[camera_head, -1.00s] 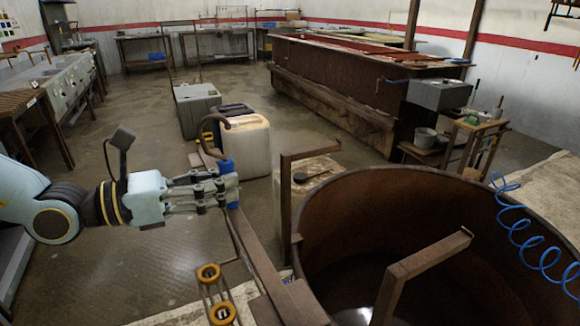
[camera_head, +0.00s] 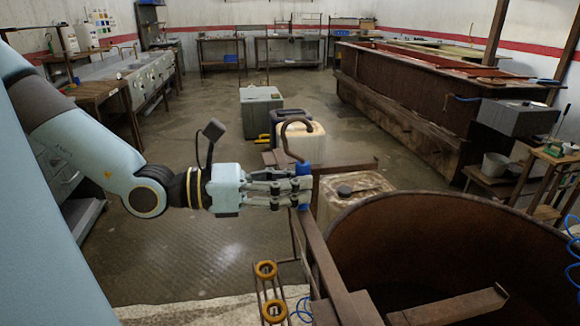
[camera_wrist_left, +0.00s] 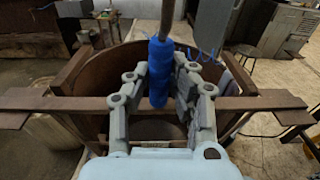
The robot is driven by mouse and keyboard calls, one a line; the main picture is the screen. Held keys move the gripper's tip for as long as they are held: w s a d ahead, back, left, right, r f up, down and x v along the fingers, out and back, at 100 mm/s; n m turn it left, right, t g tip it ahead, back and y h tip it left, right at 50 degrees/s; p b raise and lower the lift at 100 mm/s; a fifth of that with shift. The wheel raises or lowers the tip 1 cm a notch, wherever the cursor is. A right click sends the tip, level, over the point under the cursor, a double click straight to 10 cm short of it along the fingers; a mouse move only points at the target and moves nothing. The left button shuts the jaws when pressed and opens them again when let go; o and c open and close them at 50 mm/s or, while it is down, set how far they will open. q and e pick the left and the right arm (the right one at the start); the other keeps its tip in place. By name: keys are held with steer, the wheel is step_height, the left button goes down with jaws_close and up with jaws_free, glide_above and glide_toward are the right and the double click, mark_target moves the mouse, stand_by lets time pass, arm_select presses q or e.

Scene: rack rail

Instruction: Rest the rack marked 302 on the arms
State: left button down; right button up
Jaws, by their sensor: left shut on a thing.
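My left gripper (camera_head: 290,190) is shut on a blue grip (camera_head: 304,171) below a rusty hook (camera_head: 297,132). In the left wrist view, the gripper (camera_wrist_left: 160,105) closes around the blue grip (camera_wrist_left: 160,72). The rack's long brown bar (camera_head: 330,262) hangs below the grip, beside the big round tank (camera_head: 385,225). The bar also spans the left wrist view (camera_wrist_left: 62,103). Two rusty arms stand at the tank, one far (camera_head: 345,165) and one near (camera_head: 455,308). I cannot tell whether the bar touches the arms. My right gripper is out of view.
A frame with yellow rings (camera_head: 265,270) hangs left of the bar. A blue coiled hose (camera_head: 572,245) is at the right edge. The floor at left is open.

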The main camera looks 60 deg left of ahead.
arm_select(q)
steer(key=shift+x, duration=0.8)
steer(key=b+x, duration=0.6)
steer(key=x, duration=0.3)
steer(key=shift+r, duration=0.35)
